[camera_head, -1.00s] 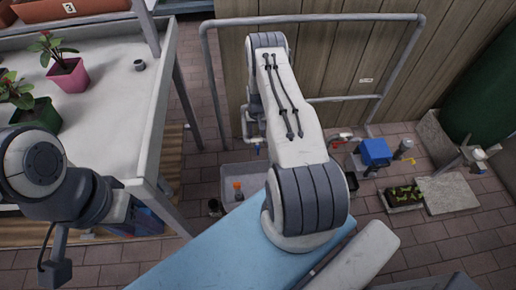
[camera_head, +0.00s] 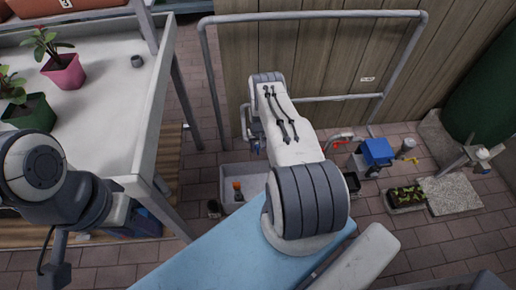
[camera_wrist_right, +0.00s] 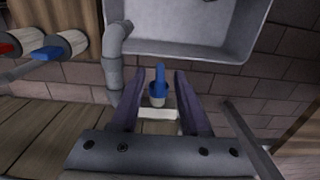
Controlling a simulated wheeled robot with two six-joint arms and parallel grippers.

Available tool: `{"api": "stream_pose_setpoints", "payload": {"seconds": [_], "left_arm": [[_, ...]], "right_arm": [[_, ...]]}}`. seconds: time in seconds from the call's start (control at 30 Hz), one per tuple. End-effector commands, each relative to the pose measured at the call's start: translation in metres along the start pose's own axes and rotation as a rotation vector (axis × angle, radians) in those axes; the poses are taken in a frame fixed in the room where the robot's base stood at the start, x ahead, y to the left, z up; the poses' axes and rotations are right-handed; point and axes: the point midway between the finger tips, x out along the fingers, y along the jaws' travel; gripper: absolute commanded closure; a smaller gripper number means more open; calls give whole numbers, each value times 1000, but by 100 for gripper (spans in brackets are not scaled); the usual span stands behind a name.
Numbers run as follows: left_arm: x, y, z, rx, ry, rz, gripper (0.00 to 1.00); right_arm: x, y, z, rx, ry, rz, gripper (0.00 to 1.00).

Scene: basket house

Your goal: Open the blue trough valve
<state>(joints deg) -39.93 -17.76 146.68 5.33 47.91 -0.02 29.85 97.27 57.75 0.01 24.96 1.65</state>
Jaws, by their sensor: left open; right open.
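A blue valve handle (camera_wrist_right: 160,78) stands between the fingers of my right gripper (camera_wrist_right: 158,100) in the right wrist view. The fingers are open on either side of it, and I cannot tell whether they touch it. A pale trough (camera_wrist_right: 195,35) lies beyond the handle; the trough also shows in the head view (camera_head: 232,183), partly behind my right arm. In the head view my right arm largely hides its gripper and the valve. My left gripper (camera_head: 58,272) hangs open at the lower left, partly out of view.
Two pipe ends with a red handle (camera_wrist_right: 9,48) and another blue handle (camera_wrist_right: 48,53) are at the left of the right wrist view. A grey pipe (camera_wrist_right: 114,60) runs near the gripper. A plant table (camera_head: 95,120) stands left; a metal rail frame (camera_head: 312,17) stands ahead.

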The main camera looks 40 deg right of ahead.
Motion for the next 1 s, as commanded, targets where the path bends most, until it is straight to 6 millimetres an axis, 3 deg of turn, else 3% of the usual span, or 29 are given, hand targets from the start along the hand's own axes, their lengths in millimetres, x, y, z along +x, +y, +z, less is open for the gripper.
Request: {"api": "stream_pose_setpoints", "payload": {"seconds": [0.1, 0.13, 0.23, 0.67, 1.0], "left_arm": [[0, 0, 0, 0, 0, 0, 50], [0, 0, 0, 0, 0, 0, 50], [0, 0, 0, 0, 0, 0, 50], [6, 0, 0, 0, 0, 0, 50], [33, -2, 2, 0, 0, 0, 50]], "right_arm": [[0, 0, 0, 0, 0, 0, 55], [0, 0, 0, 0, 0, 0, 63], [0, 0, 0, 0, 0, 0, 100], [1, -1, 0, -2, 0, 36, 100], [5, -7, -1, -8, 1, 229, 100]]}}
